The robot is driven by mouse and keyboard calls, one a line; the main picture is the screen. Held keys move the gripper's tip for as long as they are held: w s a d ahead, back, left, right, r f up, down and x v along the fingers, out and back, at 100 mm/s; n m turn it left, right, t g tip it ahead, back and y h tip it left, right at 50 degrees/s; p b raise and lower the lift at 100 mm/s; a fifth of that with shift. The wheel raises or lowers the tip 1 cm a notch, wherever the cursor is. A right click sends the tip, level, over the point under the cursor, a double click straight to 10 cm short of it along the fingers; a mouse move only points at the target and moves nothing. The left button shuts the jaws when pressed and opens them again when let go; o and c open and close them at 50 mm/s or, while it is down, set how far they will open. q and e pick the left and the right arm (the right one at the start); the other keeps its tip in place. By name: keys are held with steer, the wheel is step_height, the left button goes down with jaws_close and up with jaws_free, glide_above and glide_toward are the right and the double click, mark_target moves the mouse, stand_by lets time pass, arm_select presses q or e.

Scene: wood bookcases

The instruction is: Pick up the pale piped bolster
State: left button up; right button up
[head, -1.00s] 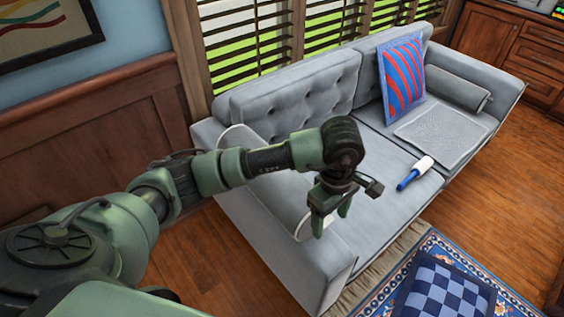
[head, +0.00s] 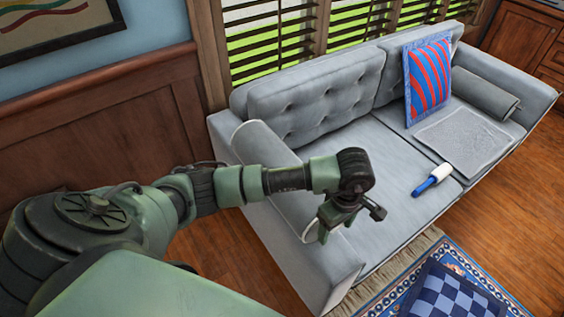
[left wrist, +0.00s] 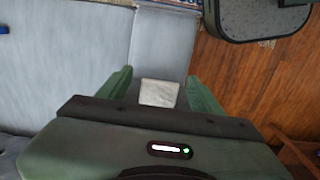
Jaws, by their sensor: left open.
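The pale piped bolster (head: 262,143) lies along the inside of the sofa's left armrest in the head view. It is light grey with white piping at its ends. My left arm crosses in front of it and hides its middle. My left gripper (head: 322,234) is open, points down and shows in front of the bolster's near end. I cannot tell whether they touch. In the left wrist view, the open fingers (left wrist: 160,92) stand either side of a small pale patch I cannot identify. My right gripper is not in view.
The grey sofa (head: 385,170) also holds a striped cushion (head: 428,80), a plain darker bolster (head: 482,95), a folded grey cloth (head: 465,140) and a blue-handled roller (head: 432,180).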

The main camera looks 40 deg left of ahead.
arm_select(q)
steer(key=shift+w, duration=0.1)
jaws_close()
steer(key=shift+r, duration=0.1)
